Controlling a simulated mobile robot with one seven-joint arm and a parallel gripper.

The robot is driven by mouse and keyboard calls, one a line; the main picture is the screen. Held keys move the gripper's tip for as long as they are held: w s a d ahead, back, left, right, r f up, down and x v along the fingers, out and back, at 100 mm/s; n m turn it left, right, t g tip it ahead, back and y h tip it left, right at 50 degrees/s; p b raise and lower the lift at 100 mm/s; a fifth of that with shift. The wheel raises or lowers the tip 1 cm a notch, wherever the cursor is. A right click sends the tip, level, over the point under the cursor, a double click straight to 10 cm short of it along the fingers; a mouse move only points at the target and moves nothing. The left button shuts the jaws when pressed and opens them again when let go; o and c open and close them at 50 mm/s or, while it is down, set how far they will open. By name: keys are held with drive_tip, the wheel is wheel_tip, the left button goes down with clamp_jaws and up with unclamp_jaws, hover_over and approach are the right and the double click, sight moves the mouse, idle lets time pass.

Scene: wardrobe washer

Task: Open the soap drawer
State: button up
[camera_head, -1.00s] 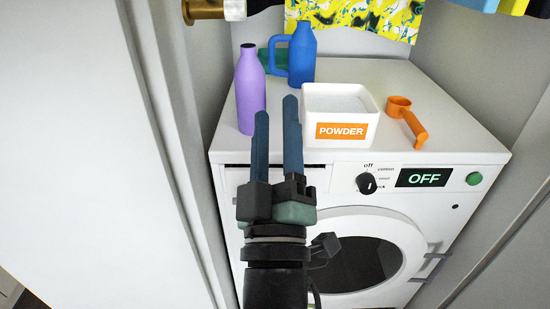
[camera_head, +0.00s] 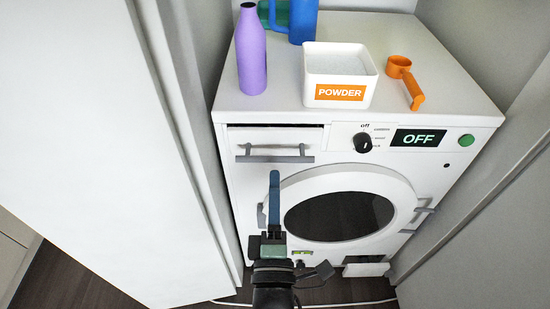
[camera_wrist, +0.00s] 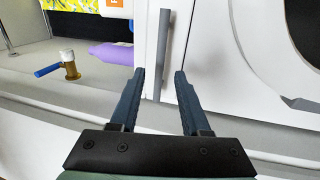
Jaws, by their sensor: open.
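The white washer (camera_head: 232,181) has a soap drawer (camera_head: 275,137) at its upper left, shut flush with the front. A grey bar handle (camera_head: 258,158) runs across the drawer front. In the wrist view the handle (camera_wrist: 164,45) stands upright in the picture, ahead of and lined up between my fingers. My gripper (camera_head: 274,174) is open and empty, with its blue fingertips just below the handle in the head view. There the two fingers overlap. In the wrist view the open fingers (camera_wrist: 159,75) show apart. I cannot tell how far they are from the handle in depth.
The round door (camera_head: 400,195) is shut below the drawer. A purple bottle (camera_head: 251,55), a blue jug (camera_head: 302,22), a white powder box (camera_head: 340,75) and an orange scoop (camera_head: 406,83) stand on top. A wall panel (camera_head: 90,130) is close on the left.

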sight(275, 157)
drive_tip(key=w, duration=0.3)
drive_tip(key=w+r, duration=0.1)
drive_tip(key=w, duration=0.2)
drive_tip(key=shift+w+r, duration=0.15)
drive_tip(key=shift+w, duration=0.2)
clamp_jaws()
idle(1.1)
